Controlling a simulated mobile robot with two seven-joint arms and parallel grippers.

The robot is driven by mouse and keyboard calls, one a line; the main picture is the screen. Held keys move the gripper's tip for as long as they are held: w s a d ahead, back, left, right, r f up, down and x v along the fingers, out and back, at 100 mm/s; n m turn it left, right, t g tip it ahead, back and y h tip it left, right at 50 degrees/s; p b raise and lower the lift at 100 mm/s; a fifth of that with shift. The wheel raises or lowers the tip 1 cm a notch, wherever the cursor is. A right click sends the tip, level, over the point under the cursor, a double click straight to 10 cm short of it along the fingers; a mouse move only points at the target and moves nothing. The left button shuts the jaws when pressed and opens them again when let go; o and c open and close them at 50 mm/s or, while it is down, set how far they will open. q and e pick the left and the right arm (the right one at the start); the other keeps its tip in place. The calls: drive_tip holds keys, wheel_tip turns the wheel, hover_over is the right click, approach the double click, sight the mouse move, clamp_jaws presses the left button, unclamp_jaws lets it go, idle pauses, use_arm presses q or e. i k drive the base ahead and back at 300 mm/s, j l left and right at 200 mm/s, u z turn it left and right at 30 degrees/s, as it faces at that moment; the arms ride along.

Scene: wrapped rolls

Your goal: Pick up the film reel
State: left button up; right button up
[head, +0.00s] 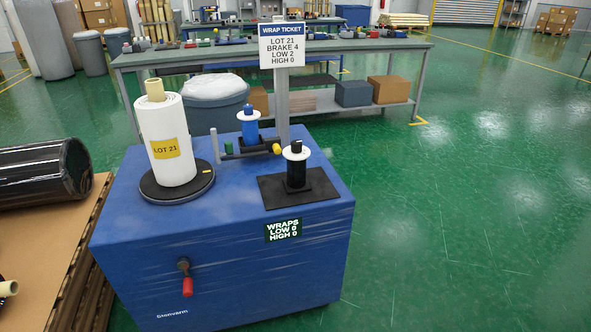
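No thing here is labelled as the film reel. A small black reel with a white disc on top (296,168) stands upright on a flat black plate (318,189) at the right of the blue machine top (226,205). Behind it stands a blue-topped spool with a white disc (249,127), beside a dark bar with a yellow knob (276,149). A tall white roll (164,128) with a yellow "LOT 21" label stands upright on a round black turntable (152,190) at the left. Neither of my grippers is in view.
A sign (282,45) reads "LOT 21, BRAKE 4, LOW 2, HIGH 0". A counter (283,230) reads "LOW 0, HIGH 0". A red-handled crank (187,284) juts from the front. A black wrapped roll (45,172) lies at left. A workbench (350,47) stands behind. Floor at right is clear.

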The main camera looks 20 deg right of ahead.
sight(296, 182)
drive_tip(key=i+l, duration=1.25)
drive_tip(key=i, duration=0.2)
